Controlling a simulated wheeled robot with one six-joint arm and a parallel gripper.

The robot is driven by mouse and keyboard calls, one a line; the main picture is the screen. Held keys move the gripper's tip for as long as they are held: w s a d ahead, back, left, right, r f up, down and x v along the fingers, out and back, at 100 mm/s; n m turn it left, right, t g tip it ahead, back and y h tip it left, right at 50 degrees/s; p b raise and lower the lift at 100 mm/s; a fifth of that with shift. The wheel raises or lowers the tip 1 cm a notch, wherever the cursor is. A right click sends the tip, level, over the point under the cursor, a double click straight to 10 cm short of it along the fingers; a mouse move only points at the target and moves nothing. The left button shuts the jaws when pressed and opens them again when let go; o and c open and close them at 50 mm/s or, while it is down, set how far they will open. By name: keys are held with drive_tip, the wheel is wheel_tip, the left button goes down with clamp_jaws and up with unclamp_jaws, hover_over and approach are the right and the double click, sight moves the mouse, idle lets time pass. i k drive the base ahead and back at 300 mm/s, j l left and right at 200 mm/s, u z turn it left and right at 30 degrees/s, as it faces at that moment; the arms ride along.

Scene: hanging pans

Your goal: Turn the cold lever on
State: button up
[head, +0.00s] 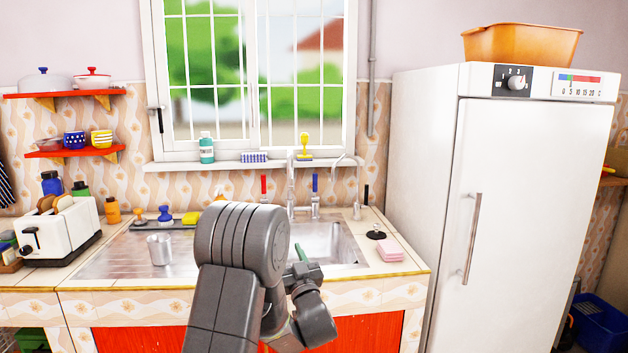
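The sink tap (291,185) stands at the back of the counter below the window. A blue-topped lever (315,186), which I take as the cold one, stands upright to its right. A red-topped lever (263,188) stands upright to its left. My gripper (302,268) is at the end of my grey arm, low over the front of the sink and apart from both levers. Its fingers are small and partly hidden by my wrist, so I cannot tell whether it is open. A small green piece shows beside it; I cannot tell what it is.
The steel sink (335,242) is partly hidden by my arm. A metal cup (160,250) stands on the drainboard and a toaster (62,230) at left. A pink sponge (390,250) lies right of the sink. A white fridge (530,200) stands at right. A curved spout (345,160) stands right of the blue lever.

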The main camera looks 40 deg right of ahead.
sight(315, 198)
drive_tip(key=i+l, duration=0.4)
drive_tip(key=l, duration=0.15)
drive_tip(key=i+l+z, duration=0.1)
drive_tip(key=i+l, duration=0.25)
drive_tip(key=l, duration=0.2)
drive_tip(key=i+l, duration=0.4)
drive_tip(key=l+z, duration=0.05)
drive_tip(key=l, duration=0.1)
